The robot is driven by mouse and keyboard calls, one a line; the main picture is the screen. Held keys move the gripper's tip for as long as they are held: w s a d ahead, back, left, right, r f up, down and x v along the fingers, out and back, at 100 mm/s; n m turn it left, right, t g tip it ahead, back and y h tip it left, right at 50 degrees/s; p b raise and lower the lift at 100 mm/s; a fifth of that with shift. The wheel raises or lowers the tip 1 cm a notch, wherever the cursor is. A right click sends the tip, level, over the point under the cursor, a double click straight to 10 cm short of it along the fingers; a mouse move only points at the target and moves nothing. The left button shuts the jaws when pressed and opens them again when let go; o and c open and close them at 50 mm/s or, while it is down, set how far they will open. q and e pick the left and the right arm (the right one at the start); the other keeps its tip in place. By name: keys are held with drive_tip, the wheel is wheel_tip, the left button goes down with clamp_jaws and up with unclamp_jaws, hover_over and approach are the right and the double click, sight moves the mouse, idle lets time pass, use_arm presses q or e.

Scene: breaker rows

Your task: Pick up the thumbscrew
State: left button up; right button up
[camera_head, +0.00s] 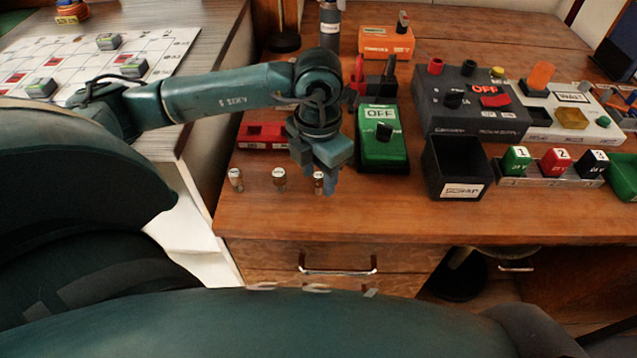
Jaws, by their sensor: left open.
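Three small brown-and-metal cylindrical pieces with pale tops stand in a row near the front left of the wooden desk: a left one (236,180), a middle one (280,179) and a right one (318,183). They are too small for me to tell which is the thumbscrew. My left gripper (322,168) points down right by the right piece, with its fingers open. I cannot tell whether that piece is between the fingers or just in front of them. My right gripper is not in view.
A green box marked OFF (382,150), a black scrap bin (455,180) and a rack of numbered blocks (550,175) stand to the right. A red tray (262,136) lies behind the small pieces. The desk's front strip (400,220) is clear.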

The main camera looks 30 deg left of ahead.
use_arm(q)
drive_tip(key=shift+c, duration=0.4)
clamp_jaws()
